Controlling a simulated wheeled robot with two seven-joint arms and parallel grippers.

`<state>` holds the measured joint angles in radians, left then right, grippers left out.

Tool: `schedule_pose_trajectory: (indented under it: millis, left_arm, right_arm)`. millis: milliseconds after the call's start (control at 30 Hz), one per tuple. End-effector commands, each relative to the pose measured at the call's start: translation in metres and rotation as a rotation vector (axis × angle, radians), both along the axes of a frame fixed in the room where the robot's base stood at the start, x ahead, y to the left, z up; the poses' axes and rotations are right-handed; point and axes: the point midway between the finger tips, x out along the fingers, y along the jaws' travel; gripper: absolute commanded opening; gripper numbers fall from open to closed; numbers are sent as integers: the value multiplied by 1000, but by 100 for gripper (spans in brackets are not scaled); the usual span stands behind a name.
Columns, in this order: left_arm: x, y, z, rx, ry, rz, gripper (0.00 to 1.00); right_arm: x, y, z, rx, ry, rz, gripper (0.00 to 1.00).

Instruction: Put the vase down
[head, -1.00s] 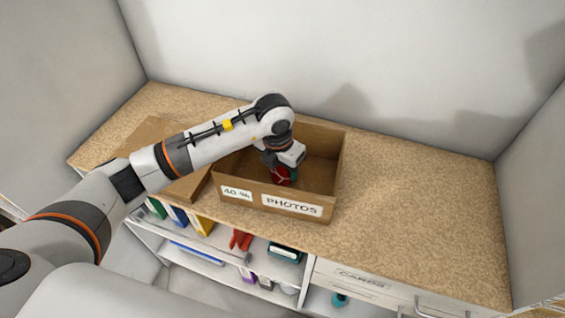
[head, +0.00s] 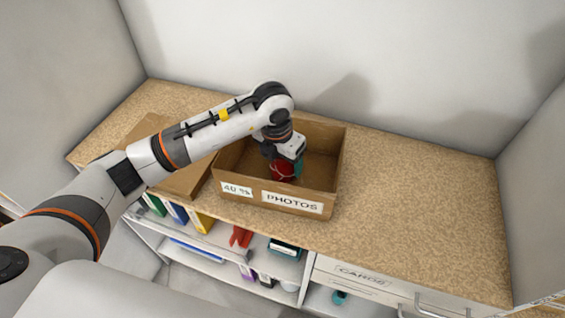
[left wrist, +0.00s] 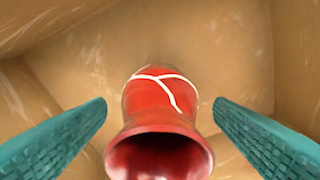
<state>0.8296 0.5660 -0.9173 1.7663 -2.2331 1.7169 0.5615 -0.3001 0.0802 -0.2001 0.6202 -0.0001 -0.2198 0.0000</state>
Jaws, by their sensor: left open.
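The vase (left wrist: 160,105) is red with white crack-like lines and a flared mouth. In the left wrist view it stands between my two teal fingers, with a visible gap on each side. It also shows in the head view (head: 282,170), low inside the cardboard box marked PHOTOS (head: 325,180). My left gripper (head: 290,163) reaches down into this box and is open around the vase; it also shows in the left wrist view (left wrist: 160,118). The vase's base is hidden, so I cannot see its contact with the box floor. My right gripper is not in view.
The box stands on a speckled tan countertop (head: 420,210) with clear room to its right. A flat cardboard piece (head: 150,135) lies at the left. Shelves below hold books (head: 200,222) and a red item (head: 241,236). Walls enclose the back and sides.

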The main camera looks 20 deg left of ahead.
Motion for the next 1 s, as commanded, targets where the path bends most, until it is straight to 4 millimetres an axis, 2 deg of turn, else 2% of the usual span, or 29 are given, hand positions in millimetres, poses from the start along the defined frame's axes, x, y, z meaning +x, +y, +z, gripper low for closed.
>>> schedule_pose_trajectory:
  millis: [33,300,500,667,1000]
  left_arm:
    - [0,1,8,0,-7,-1,76]
    - [-9,3,66,-1,-6,0,76]
    - [-13,4,93,-1,-3,1,76]
    - [-15,5,100,0,0,0,76]
    - [-15,5,100,0,0,0,76]
  right_arm:
    - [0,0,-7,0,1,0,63]
    - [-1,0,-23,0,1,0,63]
    - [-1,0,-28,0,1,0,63]
    - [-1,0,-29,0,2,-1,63]
    - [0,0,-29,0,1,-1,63]
